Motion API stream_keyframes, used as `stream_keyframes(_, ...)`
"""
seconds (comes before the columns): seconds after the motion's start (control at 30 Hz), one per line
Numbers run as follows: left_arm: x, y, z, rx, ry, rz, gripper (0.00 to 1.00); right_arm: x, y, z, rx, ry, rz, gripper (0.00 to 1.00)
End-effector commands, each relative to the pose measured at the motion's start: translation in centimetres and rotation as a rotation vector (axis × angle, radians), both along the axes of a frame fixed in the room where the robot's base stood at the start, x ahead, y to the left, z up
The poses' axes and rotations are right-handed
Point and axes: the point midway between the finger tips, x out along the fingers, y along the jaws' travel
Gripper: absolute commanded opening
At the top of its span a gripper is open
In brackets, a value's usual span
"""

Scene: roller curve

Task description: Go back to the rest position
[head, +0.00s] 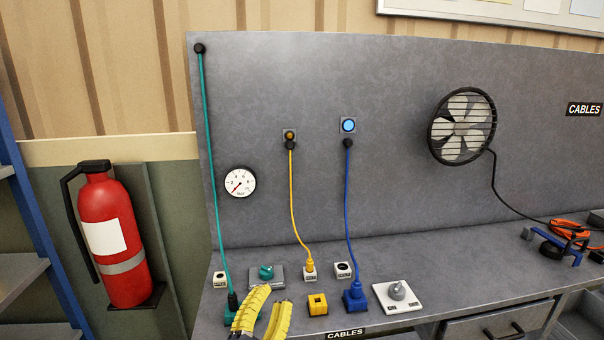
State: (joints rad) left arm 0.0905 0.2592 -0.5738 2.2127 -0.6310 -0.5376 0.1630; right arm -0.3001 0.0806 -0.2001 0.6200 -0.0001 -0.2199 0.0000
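My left gripper (273,297) shows at the bottom edge of the head view, as two yellow ribbed fingers pointing up over the front of the bench. The fingers are apart, with a gap between them and nothing seen in it. They overlap the green plug block (231,305) in the picture; whether they touch it I cannot tell. The rest of this arm is below the frame. My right gripper is not in view.
The grey bench (460,285) holds a yellow socket block (317,304), a blue plug (355,298) and a grey knob on a white plate (398,293). Green, yellow and blue cables hang along the back panel. A fire extinguisher (112,235) stands left; a fan (462,126) is mounted right.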

Motion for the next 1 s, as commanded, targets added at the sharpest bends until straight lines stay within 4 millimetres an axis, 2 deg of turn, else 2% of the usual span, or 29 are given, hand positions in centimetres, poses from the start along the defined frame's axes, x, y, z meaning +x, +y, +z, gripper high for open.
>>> stream_keyframes(0.03, -0.5, 2.1, -2.2, -0.013, 0.076, 0.065, 0.34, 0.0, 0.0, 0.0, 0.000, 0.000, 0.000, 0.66)
stream_keyframes(0.1, -1.4, 5.1, -5.2, -0.021, 0.185, 0.160, 0.34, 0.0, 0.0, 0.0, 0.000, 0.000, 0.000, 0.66)
stream_keyframes(0.27, -5.1, 11.4, -12.3, -0.009, 0.441, 0.348, 0.34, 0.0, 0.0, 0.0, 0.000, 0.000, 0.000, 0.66)
stream_keyframes(0.4, -10.1, 16.2, -17.9, 0.028, 0.660, 0.482, 0.34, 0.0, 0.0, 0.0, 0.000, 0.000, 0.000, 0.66)
stream_keyframes(0.5, -13.5, 18.6, -20.6, 0.059, 0.785, 0.547, 0.34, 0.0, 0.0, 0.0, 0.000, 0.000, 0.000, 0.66)
stream_keyframes(0.7, -18.7, 21.5, -23.9, 0.109, 0.954, 0.623, 0.34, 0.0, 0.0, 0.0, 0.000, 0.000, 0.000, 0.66)
stream_keyframes(1.0, -25.1, 24.4, -26.5, 0.175, 1.138, 0.692, 0.34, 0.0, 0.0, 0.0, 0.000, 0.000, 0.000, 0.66)
